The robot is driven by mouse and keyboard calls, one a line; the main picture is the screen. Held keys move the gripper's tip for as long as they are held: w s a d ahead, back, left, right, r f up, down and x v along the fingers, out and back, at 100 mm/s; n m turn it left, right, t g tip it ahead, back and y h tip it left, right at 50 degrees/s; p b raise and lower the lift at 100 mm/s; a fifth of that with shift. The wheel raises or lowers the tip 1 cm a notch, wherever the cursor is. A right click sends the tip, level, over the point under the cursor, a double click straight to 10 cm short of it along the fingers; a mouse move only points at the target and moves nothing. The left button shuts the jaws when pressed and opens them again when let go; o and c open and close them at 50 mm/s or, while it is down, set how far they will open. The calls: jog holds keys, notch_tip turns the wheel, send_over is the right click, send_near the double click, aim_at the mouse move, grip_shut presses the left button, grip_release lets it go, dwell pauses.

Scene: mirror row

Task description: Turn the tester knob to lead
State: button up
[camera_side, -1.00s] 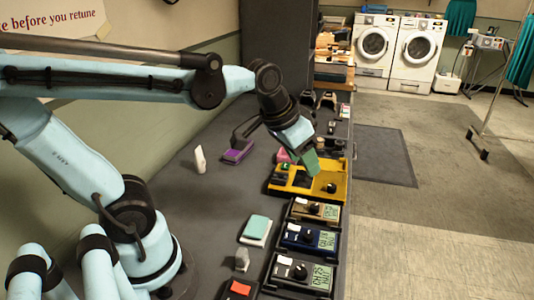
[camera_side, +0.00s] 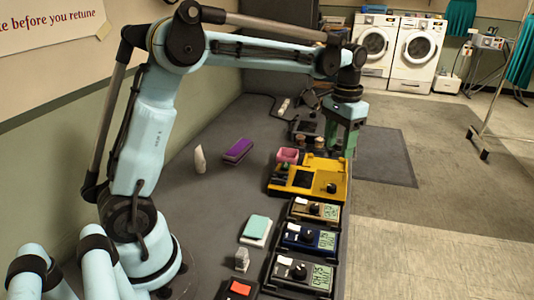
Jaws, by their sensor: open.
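A yellow unit (camera_side: 318,194) with a dark panel and a black knob (camera_side: 331,188) lies on the dark bench. Nearer stand a tan unit (camera_side: 300,208), a blue unit (camera_side: 293,238) and a black unit (camera_side: 288,276), each with a black knob and a pale display. I cannot tell which unit is the tester; labels and knob pointers are too small to read. My gripper (camera_side: 343,153) points down just beyond the far right end of the yellow unit. Its green fingers are open, with nothing seen between them, and hide part of the bench there.
A pink container (camera_side: 288,155) sits at the yellow unit's far left corner. A purple block (camera_side: 238,151), a white bottle-like item (camera_side: 200,160) and a teal-topped pad (camera_side: 256,229) lie on the bench (camera_side: 215,203). Small brown-topped items stand near my gripper. The bench's left middle is clear.

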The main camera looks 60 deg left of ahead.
aim_at(332, 186)
notch_tip(332, 186, down, 12)
jog(key=shift+r, duration=0.1)
dwell(0.5)
grip_shut()
